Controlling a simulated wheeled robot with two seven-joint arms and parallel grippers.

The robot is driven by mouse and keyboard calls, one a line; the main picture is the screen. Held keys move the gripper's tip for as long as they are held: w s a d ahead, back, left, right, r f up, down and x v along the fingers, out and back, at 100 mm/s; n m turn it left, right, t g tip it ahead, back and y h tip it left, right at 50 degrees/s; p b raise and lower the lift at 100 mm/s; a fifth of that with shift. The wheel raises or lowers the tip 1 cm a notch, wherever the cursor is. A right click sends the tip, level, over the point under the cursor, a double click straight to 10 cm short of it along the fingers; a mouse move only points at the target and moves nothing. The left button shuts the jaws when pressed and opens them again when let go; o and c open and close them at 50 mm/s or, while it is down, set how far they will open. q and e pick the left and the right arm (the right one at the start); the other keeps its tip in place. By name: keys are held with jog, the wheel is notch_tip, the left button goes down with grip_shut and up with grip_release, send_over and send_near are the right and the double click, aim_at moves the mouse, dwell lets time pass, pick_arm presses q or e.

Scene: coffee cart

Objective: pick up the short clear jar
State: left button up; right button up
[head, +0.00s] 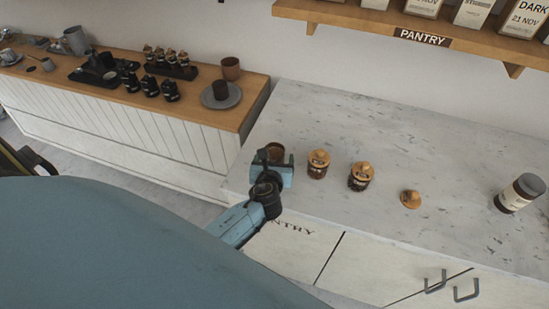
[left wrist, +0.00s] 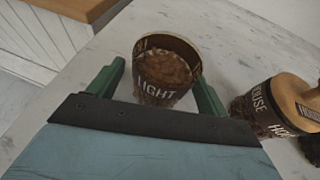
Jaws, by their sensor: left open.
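A short lidless jar (head: 276,149) stands on the near left part of the marble counter. In the left wrist view the jar (left wrist: 166,70) is open-topped, filled with brown contents and labelled "LIGHT". My left gripper (head: 276,163) is open, with its green fingers on either side of the jar in the left wrist view (left wrist: 157,88). I cannot tell whether either finger touches it. The gripper hides the jar's lower part in the head view. My right gripper is not in view.
Two wooden-lidded jars (head: 318,165) (head: 360,177) stand to the right; the nearer one also shows in the left wrist view (left wrist: 262,103).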

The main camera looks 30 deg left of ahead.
pick_arm(q)
jog(key=shift+w+a+f, duration=0.1)
jog(key=shift+w, duration=0.05)
jog(key=c, duration=1.2)
